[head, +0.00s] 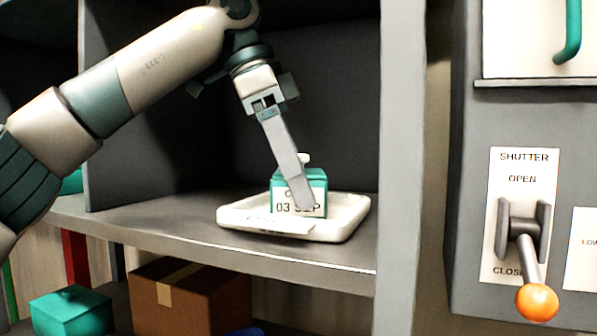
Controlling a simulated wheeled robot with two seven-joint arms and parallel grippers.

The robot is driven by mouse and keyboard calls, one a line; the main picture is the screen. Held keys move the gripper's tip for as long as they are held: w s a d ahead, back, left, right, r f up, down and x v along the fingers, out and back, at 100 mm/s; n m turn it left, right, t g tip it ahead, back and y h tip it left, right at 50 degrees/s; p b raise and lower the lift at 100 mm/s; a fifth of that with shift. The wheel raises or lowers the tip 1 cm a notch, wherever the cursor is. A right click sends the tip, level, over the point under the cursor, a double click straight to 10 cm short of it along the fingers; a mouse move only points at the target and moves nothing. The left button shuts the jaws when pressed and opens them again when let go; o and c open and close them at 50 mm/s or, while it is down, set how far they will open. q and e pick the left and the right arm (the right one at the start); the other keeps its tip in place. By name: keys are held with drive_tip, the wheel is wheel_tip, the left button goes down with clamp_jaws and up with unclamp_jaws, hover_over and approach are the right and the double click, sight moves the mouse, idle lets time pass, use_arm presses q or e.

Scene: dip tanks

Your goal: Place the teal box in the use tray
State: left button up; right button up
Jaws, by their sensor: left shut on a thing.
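The teal box (284,192) has a pale label reading partly "03 S_P" and a small white knob on top. It stands upright in the white tray (348,218), on the shelf inside an open grey compartment. My left gripper (301,190) reaches down from above and is shut on the teal box, with a finger across its front and label. The finger hides part of the lettering. A pale card on the tray's front edge is too oblique to read. My right gripper is out of view.
A grey upright post (401,170) bounds the compartment on the right. Beyond it is a shutter panel with an orange-knobbed lever (537,301) pointing down toward CLOSE. Below the shelf (200,245) are a cardboard box (200,300) and another teal box (72,312).

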use_arm(q)
drive_tip(key=shift+d+f, duration=0.15)
drive_tip(key=shift+f, duration=0.05)
drive_tip(key=o, duration=1.1)
drive_tip(key=shift+r, duration=0.1)
drive_tip(key=shift+r, duration=0.1)
